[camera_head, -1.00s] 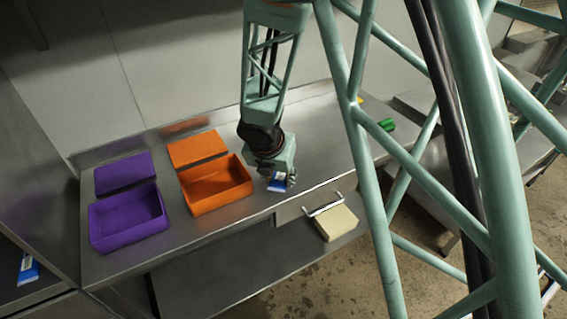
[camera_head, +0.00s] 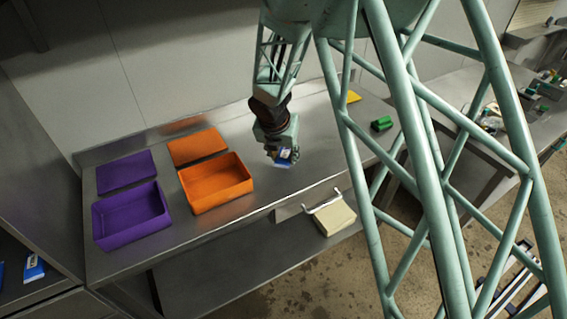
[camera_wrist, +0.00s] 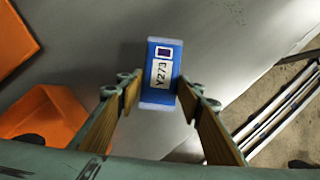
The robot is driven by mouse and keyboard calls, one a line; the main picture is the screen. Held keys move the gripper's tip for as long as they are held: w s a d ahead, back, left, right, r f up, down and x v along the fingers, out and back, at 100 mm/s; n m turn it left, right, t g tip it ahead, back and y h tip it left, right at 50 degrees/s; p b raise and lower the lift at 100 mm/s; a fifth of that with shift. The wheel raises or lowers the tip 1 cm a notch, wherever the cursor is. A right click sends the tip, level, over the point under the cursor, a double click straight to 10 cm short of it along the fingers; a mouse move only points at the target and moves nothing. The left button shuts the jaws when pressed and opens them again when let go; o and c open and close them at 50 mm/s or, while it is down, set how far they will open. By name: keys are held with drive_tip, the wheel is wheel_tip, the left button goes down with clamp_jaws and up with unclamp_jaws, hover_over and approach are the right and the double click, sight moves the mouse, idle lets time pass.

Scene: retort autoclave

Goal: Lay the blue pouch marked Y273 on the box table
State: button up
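The blue pouch (camera_wrist: 158,95) is between the wooden-faced fingers of my gripper (camera_wrist: 158,88), its white label reading Y273 in the wrist view. In the head view, the pouch (camera_head: 282,160) hangs from my gripper (camera_head: 279,153) over the steel table (camera_head: 235,230), right of the orange box. The fingers are shut on it. I cannot tell how high the pouch is above the steel. The table carries an orange box (camera_head: 217,190) and a purple box (camera_head: 131,222), both open.
An orange lid (camera_head: 198,146) and a purple lid (camera_head: 124,170) lie behind the boxes. Green objects (camera_head: 382,123) and a yellow item (camera_head: 353,96) are at the table's right. A cream block with a handle (camera_head: 334,217) is below the front edge. Bare steel lies around the gripper.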

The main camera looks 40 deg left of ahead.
sight(283, 160)
drive_tip(key=shift+f+b, duration=0.65)
drive_tip(key=shift+f, duration=1.15)
drive_tip(key=shift+f, duration=0.1)
drive_tip(key=o, duration=0.6)
drive_tip(key=shift+p+v, duration=1.2)
drive_tip(key=shift+v, duration=4.95)
